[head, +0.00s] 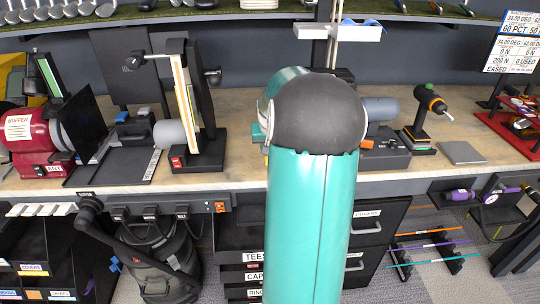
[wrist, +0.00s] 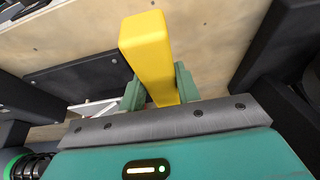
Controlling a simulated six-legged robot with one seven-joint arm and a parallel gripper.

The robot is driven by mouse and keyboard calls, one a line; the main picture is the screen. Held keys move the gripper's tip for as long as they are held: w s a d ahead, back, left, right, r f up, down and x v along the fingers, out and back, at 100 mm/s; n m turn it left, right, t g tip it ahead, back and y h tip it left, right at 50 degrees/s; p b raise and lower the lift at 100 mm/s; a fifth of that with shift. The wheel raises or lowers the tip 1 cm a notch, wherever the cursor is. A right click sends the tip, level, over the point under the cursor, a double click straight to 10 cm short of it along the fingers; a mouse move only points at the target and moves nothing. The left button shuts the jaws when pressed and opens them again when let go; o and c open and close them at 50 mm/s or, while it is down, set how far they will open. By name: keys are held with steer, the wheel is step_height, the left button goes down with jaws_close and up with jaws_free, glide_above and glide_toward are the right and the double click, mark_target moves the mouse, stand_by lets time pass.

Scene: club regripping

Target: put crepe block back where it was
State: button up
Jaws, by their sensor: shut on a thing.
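The crepe block, a plain yellow bar (wrist: 150,48), stands out between the jaws in the wrist view. My gripper (wrist: 160,88) is shut on it, with one green finger on each side. The block's far end points away from the palm, over a pale wooden surface (wrist: 205,30); I cannot tell whether it touches that surface. In the head view my teal arm with its dark cap hides the gripper and the block.
The workbench (head: 235,178) holds a red buffer (head: 35,140), a belt sander (head: 190,110), a green-black drill on a stand (head: 430,105) and a grey plate (head: 461,153). A dark flat plate (wrist: 75,78) lies left of the block in the wrist view.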

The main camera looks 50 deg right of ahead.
steer(key=shift+w+d+f, duration=0.35)
steer(key=shift+d+f, duration=0.15)
steer(key=shift+f, duration=0.2)
steer(key=shift+d+f, duration=0.15)
steer(key=shift+f, duration=1.6)
steer(key=shift+w+f, duration=0.1)
steer(key=shift+f, duration=0.05)
steer(key=o, duration=1.2)
steer(key=shift+c, duration=0.2)
